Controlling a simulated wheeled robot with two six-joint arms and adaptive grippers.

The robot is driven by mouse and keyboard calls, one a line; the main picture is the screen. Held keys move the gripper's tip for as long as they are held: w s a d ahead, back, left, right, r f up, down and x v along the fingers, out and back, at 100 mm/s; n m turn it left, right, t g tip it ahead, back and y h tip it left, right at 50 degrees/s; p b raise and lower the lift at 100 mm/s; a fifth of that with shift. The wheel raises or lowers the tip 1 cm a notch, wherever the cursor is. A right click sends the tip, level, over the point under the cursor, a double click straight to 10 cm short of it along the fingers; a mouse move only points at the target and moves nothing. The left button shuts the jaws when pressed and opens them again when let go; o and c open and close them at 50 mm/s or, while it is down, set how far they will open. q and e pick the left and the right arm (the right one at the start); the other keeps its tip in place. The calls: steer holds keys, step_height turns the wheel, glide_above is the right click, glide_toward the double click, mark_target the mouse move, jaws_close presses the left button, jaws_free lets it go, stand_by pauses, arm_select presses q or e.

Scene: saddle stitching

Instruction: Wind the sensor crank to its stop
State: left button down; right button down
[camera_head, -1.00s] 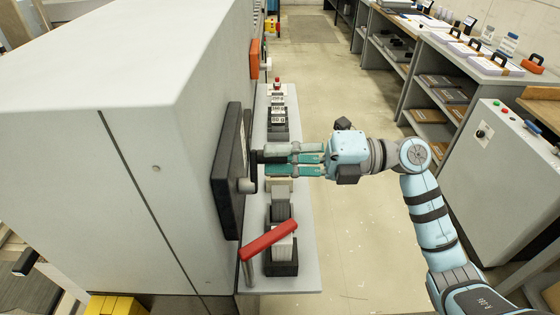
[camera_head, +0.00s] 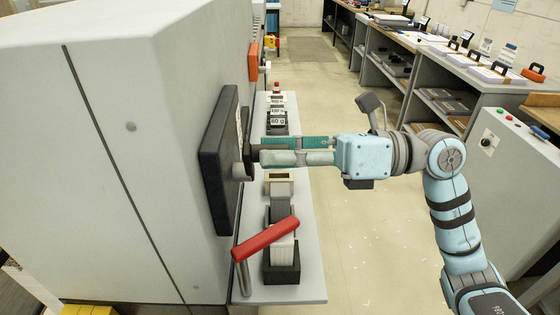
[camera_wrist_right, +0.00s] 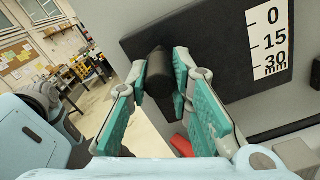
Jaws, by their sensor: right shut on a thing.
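The sensor crank's dark handle (camera_wrist_right: 158,72) stands between the teal-padded fingers of my right gripper (camera_wrist_right: 155,85) in the right wrist view. In the head view, my right gripper (camera_head: 262,152) reaches in from the right and is shut on the handle, its fingertips close to the dark panel (camera_head: 212,160). A grey crank part (camera_head: 238,171) shows just below and left of the fingertips. The panel carries a white scale (camera_wrist_right: 271,40) marked 0, 15 and 30 mm. The fingers partly hide the handle. My left gripper is out of view.
The panel is on the side of a big grey machine (camera_head: 120,110). A narrow shelf (camera_head: 305,255) below carries several small blocks. A red lever (camera_head: 266,238) rises near its front end. A grey control cabinet (camera_head: 510,190) stands at right, with open floor between.

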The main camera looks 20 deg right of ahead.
steer(key=shift+s+a+f+n+b, duration=0.1)
steer(key=shift+s+f+n+b, duration=0.25)
steer(key=shift+n+b, duration=0.55)
steer(key=shift+r, duration=0.1)
steer(key=c, duration=1.4)
jaws_free()
steer(key=shift+c, duration=0.2)
